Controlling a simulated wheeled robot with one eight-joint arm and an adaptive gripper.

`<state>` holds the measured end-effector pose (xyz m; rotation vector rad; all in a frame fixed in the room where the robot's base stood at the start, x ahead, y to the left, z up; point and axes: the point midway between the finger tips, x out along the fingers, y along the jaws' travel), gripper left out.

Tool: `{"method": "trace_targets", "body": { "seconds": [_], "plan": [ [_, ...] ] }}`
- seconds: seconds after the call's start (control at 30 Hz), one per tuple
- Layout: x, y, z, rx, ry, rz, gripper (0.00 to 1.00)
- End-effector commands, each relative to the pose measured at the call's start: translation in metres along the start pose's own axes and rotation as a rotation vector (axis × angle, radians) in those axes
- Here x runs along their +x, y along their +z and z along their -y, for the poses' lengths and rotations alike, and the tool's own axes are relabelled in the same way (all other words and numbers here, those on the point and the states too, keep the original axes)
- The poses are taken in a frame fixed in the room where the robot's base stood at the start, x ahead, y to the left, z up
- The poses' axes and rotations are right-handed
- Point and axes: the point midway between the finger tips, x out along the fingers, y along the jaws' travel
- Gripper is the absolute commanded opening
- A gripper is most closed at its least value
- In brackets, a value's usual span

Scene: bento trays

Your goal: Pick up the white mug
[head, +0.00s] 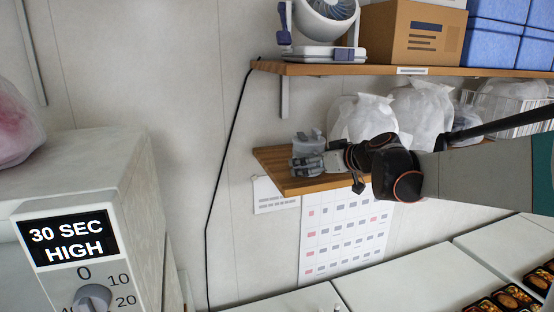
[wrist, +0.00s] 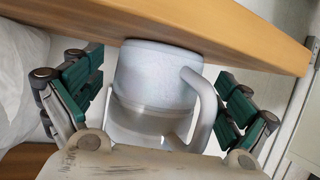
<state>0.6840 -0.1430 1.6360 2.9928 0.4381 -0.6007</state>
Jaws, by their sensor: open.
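The white mug (wrist: 155,78) sits in the middle of the wrist view, between the spread fingers of my gripper (wrist: 158,105). Its handle (wrist: 208,100) points to the right. One end of the mug meets the wooden shelf board (wrist: 225,30). A clearer, glassy-looking section shows at the end nearer my palm; I cannot tell whether it is part of the mug. Green-padded fingers stand on both sides, with gaps to the mug. In the head view, a pale mug (head: 307,137) shows at the left end of the lower shelf (head: 272,160), partly hidden by my gripper (head: 308,160).
White bags (head: 362,118) stand right of the mug on the lower shelf. The upper shelf (head: 370,69) above holds a fan (head: 327,12) and a cardboard box (head: 414,33). A wall calendar (head: 343,240) hangs below.

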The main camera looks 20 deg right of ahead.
Motion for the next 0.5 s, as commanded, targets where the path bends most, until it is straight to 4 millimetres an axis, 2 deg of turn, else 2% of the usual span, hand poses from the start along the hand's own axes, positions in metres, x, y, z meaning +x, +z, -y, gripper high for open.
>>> {"method": "trace_targets", "body": {
  "seconds": [0.23,0.5],
  "plan": [
    [-0.0005,0.0007,-0.0004,0.0,0.0,0.0,0.93],
    [-0.0003,0.0007,-0.0004,0.0,0.0,0.0,0.32]
  ]
}}
